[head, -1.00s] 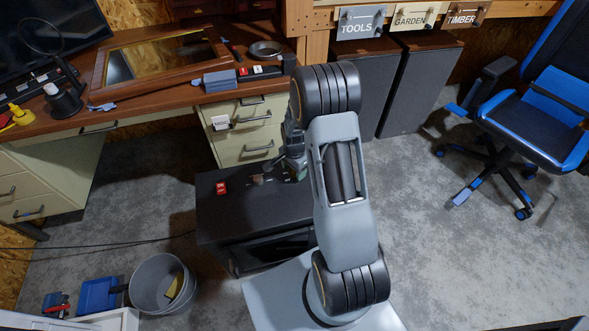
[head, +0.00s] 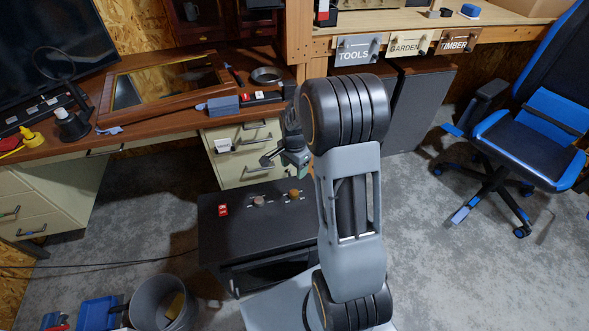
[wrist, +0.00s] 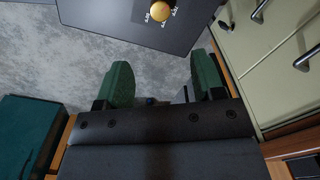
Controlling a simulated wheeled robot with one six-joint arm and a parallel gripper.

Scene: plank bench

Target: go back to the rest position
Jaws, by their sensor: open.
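My gripper (head: 285,164) is in the middle of the head view, above the back of the black cabinet and in front of the cream drawers. My arm partly hides it. In the wrist view its two green fingers (wrist: 160,88) stand wide apart with nothing between them. The black cabinet (head: 240,237) has a red switch (head: 223,210), a grey knob (head: 258,200) and an orange-brown knob (head: 294,194) on its top. The brown knob also shows in the wrist view (wrist: 159,11), beyond the fingers and apart from them.
The wooden desk (head: 170,125) with cream drawers (head: 243,172) stands behind the cabinet. A grey bucket (head: 160,303) is at the lower left. A blue and black office chair (head: 530,130) stands at the right. Grey floor (head: 440,250) is clear between my arm and the chair.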

